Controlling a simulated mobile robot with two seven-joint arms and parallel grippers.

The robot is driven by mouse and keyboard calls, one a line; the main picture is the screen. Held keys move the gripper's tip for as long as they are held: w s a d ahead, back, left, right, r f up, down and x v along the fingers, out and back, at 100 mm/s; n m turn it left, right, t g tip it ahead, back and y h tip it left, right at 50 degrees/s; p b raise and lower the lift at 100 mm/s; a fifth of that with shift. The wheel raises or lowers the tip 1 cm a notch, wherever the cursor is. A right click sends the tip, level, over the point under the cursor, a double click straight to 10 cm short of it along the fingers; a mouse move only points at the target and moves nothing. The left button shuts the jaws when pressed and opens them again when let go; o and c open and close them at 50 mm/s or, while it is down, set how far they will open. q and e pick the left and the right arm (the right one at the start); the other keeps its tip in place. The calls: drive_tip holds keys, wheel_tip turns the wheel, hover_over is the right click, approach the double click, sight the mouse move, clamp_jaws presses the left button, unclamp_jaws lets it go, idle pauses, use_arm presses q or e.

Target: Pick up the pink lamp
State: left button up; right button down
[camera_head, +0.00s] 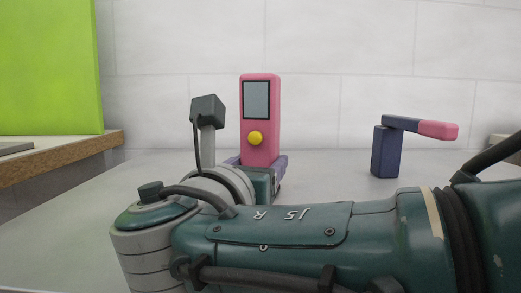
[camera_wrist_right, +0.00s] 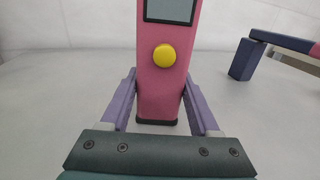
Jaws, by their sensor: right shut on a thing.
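The pink lamp (camera_head: 260,120) is an upright pink box with a grey panel and a round yellow button on its front. It stands upright at the middle of the pale counter in the head view. In the right wrist view the pink lamp (camera_wrist_right: 165,90) shows its dark base; its top is cut off. My right gripper (camera_wrist_right: 158,92) has its purple fingers on either side of the lamp's lower part and is shut on it. In the head view my right gripper (camera_head: 262,162) is partly hidden behind my arm. My left gripper is not in view.
A dark blue tap-like post with a pink-tipped arm (camera_head: 386,150) stands to the right on the pale counter (camera_head: 330,172). A bright green panel (camera_head: 48,68) and a wooden-edged shelf (camera_head: 70,160) are at the left. A white tiled wall (camera_head: 340,60) is behind.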

sight(256, 116)
wheel_tip(256, 116, up, 10)
drive_tip(key=p, duration=0.5)
drive_tip(key=shift+r, duration=0.2)
wheel_tip(256, 116, up, 9)
drive_tip(key=p, duration=0.3)
drive_tip(key=shift+f, duration=0.1)
drive_tip(key=shift+r, duration=0.45)
drive_tip(key=shift+f+b, duration=0.55)
drive_tip(key=shift+f, duration=0.6)
drive_tip(key=shift+f+b, duration=1.75)
drive_tip(key=shift+f, duration=1.6)
drive_tip(key=shift+f+b, duration=1.3)
drive_tip(key=shift+f, duration=0.85)
drive_tip(key=shift+f+b, duration=2.05)
drive_tip(key=shift+f, duration=1.1)
